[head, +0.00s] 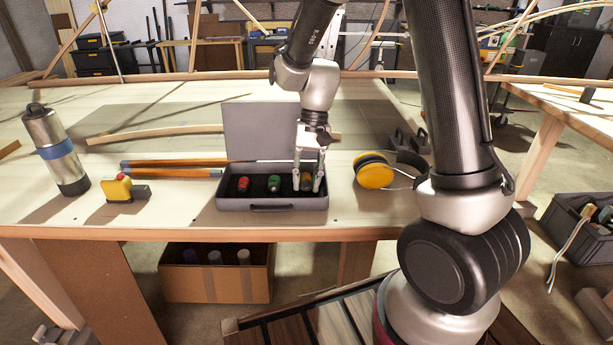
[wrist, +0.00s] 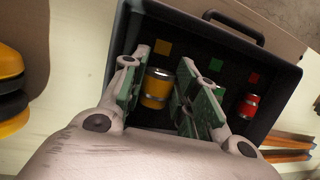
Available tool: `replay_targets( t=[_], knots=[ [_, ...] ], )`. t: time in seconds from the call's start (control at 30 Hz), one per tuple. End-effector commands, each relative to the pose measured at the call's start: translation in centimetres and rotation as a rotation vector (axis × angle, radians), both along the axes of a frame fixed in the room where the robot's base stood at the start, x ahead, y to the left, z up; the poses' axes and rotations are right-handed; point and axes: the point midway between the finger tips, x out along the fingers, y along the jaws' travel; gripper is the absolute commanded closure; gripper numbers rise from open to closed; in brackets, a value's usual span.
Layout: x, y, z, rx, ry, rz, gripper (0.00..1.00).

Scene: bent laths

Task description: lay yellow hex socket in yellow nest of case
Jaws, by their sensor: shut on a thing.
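The yellow hex socket (head: 307,183) is at the right end of the open grey case (head: 270,203); it also shows in the wrist view (wrist: 157,88). My gripper (head: 308,182) reaches down into the case with one finger on each side of the socket and is shut on it. In the wrist view a yellow square (wrist: 162,47) lies on the black lining beside the socket. I cannot tell whether the socket touches the nest floor. A red socket (head: 243,184) and a green socket (head: 274,183) sit to its left in the case.
The case lid (head: 262,130) stands up behind. Yellow ear defenders (head: 374,172) lie close on the right. A yellow and grey tool (head: 124,189) and a steel flask (head: 56,150) stand at left. Laths lie behind the case.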

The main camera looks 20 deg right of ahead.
Motion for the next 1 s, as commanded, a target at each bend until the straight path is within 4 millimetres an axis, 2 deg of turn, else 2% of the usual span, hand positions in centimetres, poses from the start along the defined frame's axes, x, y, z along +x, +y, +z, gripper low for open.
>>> replay_targets(
  t=[0.17,0.2,0.3,0.67,1.0],
  knots=[
    [0.0,0.0,-0.1,0.000,0.000,0.000,0.99],
    [0.0,0.0,-0.1,0.000,0.000,0.000,0.65],
    [0.0,0.0,0.0,0.000,0.000,0.000,0.46],
    [0.0,0.0,0.1,0.000,-0.001,0.001,0.45],
    [0.1,0.0,2.6,0.001,-0.002,0.000,0.45]
  ],
)
